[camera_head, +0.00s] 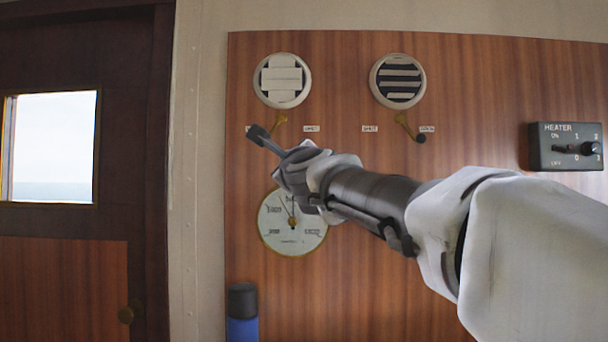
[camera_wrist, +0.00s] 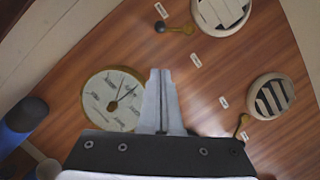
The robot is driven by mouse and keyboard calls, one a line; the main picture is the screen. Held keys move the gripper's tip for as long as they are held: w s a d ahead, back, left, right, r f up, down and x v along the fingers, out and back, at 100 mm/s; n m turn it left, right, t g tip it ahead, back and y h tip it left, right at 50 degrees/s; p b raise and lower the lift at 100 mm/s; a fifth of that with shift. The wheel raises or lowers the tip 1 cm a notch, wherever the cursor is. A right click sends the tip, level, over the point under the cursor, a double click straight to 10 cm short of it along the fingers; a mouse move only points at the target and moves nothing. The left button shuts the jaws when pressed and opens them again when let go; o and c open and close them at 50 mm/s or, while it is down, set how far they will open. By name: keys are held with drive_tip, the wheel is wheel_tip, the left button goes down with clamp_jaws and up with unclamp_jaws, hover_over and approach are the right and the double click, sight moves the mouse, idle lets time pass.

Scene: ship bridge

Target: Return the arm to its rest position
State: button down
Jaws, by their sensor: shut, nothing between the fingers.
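My arm reaches in from the right in the head view, in front of a wooden wall panel. My gripper (camera_head: 264,139) points to the upper left, below the left round vent (camera_head: 282,80). In the wrist view my gripper (camera_wrist: 160,74) has its two fingers together with nothing between them. A gold lever (camera_head: 281,120) with a dark knob hangs under the left vent; in the head view its lower end is partly hidden by my gripper. In the wrist view the lever's knob (camera_wrist: 159,27) stands clear of my fingertips, beside a small label.
A right vent (camera_head: 398,81) has its own lever (camera_head: 405,124). A round dial (camera_head: 292,228) is partly behind my gripper. A heater box (camera_head: 566,146) sits at the right, a blue cylinder (camera_head: 242,328) at lower left. A door (camera_head: 70,270) with a window stands at the left.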

drive_tip(key=s+d+f+n+g+h, duration=0.1)
drive_tip(key=s+d+f+n+g, duration=0.45)
drive_tip(key=s+f+n, duration=0.6)
drive_tip(key=s+d+f+n+g+h, duration=0.2)
drive_tip(key=s+d+f+n+g, duration=0.3)
drive_tip(key=s+f, duration=0.75)
drive_tip(key=s+d+f+n+g+h, duration=0.1)
drive_tip(key=s+d+f+n+g, duration=0.4)
drive_tip(key=f, duration=1.2)
drive_tip(key=s+d+r+n+p, duration=0.1)
drive_tip(key=r+p, duration=0.6)
drive_tip(key=s+d+r+n+t+p, duration=0.1)
drive_tip(key=s+d+r+p, duration=0.1)
drive_tip(key=r+p, duration=0.5)
drive_tip(key=shift+s+h+p, duration=0.3)
drive_tip(key=shift+p, duration=0.45)
